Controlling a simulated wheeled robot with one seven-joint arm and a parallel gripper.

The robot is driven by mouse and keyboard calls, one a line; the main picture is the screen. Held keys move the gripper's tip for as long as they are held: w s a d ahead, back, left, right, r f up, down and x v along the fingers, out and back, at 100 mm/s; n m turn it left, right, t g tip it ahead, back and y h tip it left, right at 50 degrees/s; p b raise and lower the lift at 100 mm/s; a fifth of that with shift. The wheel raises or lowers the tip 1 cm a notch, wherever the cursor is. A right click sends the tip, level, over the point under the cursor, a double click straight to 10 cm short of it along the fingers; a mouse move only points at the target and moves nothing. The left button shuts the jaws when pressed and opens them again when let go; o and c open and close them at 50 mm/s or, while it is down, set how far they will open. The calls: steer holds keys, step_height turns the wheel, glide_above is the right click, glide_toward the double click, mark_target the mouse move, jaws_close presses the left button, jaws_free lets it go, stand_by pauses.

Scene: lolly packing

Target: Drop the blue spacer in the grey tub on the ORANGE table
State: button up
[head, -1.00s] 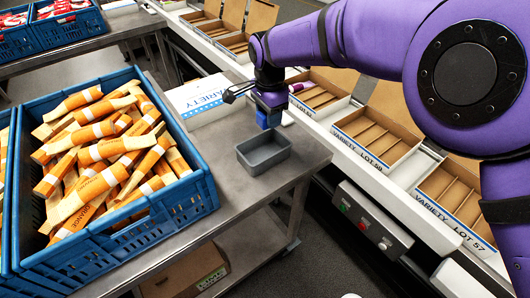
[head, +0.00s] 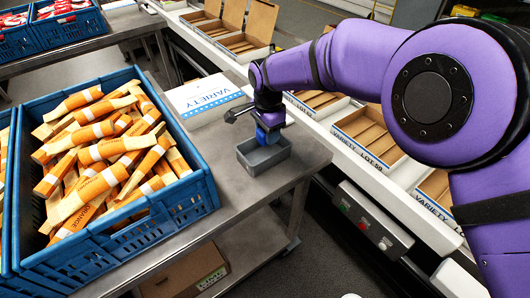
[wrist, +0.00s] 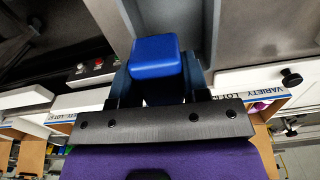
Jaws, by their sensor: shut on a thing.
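The blue spacer (head: 267,135) is a small blue block held between the jaws of my gripper (head: 269,122). In the wrist view the spacer (wrist: 155,57) sits between the two fingers. The small grey tub (head: 281,155) stands on the steel table (head: 240,190) beside the crate of orange lollies. My gripper is shut on the spacer, low over the tub, with the spacer's lower part at the level of the rim or just inside it. The tub also shows behind the spacer in the wrist view (wrist: 208,30).
A blue crate (head: 205,195) full of orange-wrapped lollies fills the left of the table. A white VARIETY box (head: 205,98) lies behind the tub. A conveyor (head: 408,190) with open cardboard boxes runs along the right. Another table with blue crates is at the far left.

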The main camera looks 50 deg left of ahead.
steer(key=o, duration=1)
steer(key=shift+r, duration=0.1)
step_height(320, 180, up, 11)
steer(key=shift+f, duration=0.2)
